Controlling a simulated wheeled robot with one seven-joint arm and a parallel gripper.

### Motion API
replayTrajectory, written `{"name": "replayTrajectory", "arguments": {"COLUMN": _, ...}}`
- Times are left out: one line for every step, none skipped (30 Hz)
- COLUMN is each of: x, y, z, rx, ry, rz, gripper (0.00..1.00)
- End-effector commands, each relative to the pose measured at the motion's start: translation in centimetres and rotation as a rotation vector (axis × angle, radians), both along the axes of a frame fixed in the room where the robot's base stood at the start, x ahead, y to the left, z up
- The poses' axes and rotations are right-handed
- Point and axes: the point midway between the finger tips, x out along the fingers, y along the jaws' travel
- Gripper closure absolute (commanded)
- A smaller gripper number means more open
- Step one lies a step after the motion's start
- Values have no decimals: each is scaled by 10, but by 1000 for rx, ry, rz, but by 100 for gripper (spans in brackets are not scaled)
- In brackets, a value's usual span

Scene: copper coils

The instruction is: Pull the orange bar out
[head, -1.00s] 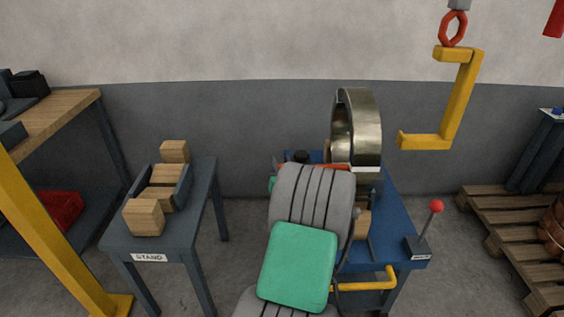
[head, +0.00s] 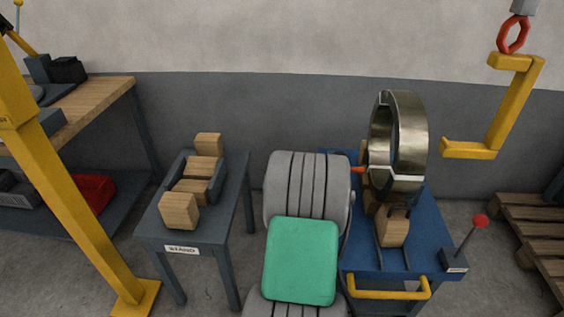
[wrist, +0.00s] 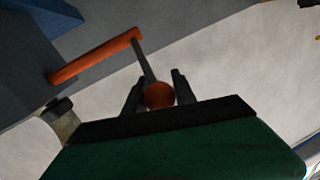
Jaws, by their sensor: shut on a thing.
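An orange bar (head: 358,170) shows in the head view as a short piece between my grey arm and the metal coil (head: 384,140). In the wrist view, a long orange bar (wrist: 95,57) runs across the upper left, with a thin dark piece leading from its right end toward my gripper (wrist: 158,90). I cannot tell how this end joins the long bar. My arm hides the gripper in the head view. The coil stands upright on a blue cart (head: 425,240).
A grey stand (head: 160,232) with wooden blocks is left of my arm. A yellow hook (head: 505,115) hangs right of the coil. A red-knobbed lever (head: 480,221) is at the cart's right corner. A yellow post (head: 75,200) and pallet (head: 535,225) flank the area.

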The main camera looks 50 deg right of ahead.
Motion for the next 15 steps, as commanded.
{"name": "replayTrajectory", "arguments": {"x": 2, "y": 2, "z": 0, "rx": 1, "ry": -1, "rz": 6, "gripper": 100}}
{"name": "replayTrajectory", "arguments": {"x": 3, "y": 3, "z": 0, "rx": 0, "ry": -1, "rz": 7, "gripper": 66}}
{"name": "replayTrajectory", "arguments": {"x": 3, "y": 3, "z": 1, "rx": 0, "ry": -1, "rz": 8, "gripper": 63}}
{"name": "replayTrajectory", "arguments": {"x": 3, "y": 3, "z": 0, "rx": 0, "ry": -1, "rz": 8, "gripper": 60}}
{"name": "replayTrajectory", "arguments": {"x": 3, "y": 3, "z": 0, "rx": 1, "ry": 0, "rz": 8, "gripper": 58}}
{"name": "replayTrajectory", "arguments": {"x": 3, "y": 3, "z": 0, "rx": 0, "ry": -1, "rz": 8, "gripper": 55}}
{"name": "replayTrajectory", "arguments": {"x": 3, "y": 3, "z": 0, "rx": 0, "ry": -1, "rz": 7, "gripper": 52}}
{"name": "replayTrajectory", "arguments": {"x": 2, "y": 2, "z": 0, "rx": 1, "ry": -1, "rz": 6, "gripper": 50}}
{"name": "replayTrajectory", "arguments": {"x": 2, "y": 2, "z": 0, "rx": 1, "ry": -1, "rz": 5, "gripper": 47}}
{"name": "replayTrajectory", "arguments": {"x": 2, "y": 1, "z": 0, "rx": 1, "ry": -1, "rz": 5, "gripper": 47}}
{"name": "replayTrajectory", "arguments": {"x": 1, "y": 1, "z": 0, "rx": 1, "ry": -1, "rz": 4, "gripper": 47}}
{"name": "replayTrajectory", "arguments": {"x": 1, "y": 1, "z": 0, "rx": 1, "ry": 0, "rz": 3, "gripper": 47}}
{"name": "replayTrajectory", "arguments": {"x": 1, "y": 1, "z": 0, "rx": 1, "ry": 0, "rz": 3, "gripper": 47}}
{"name": "replayTrajectory", "arguments": {"x": 1, "y": 0, "z": 0, "rx": 0, "ry": -1, "rz": 2, "gripper": 47}}
{"name": "replayTrajectory", "arguments": {"x": 0, "y": 0, "z": 0, "rx": 0, "ry": -1, "rz": 2, "gripper": 47}}
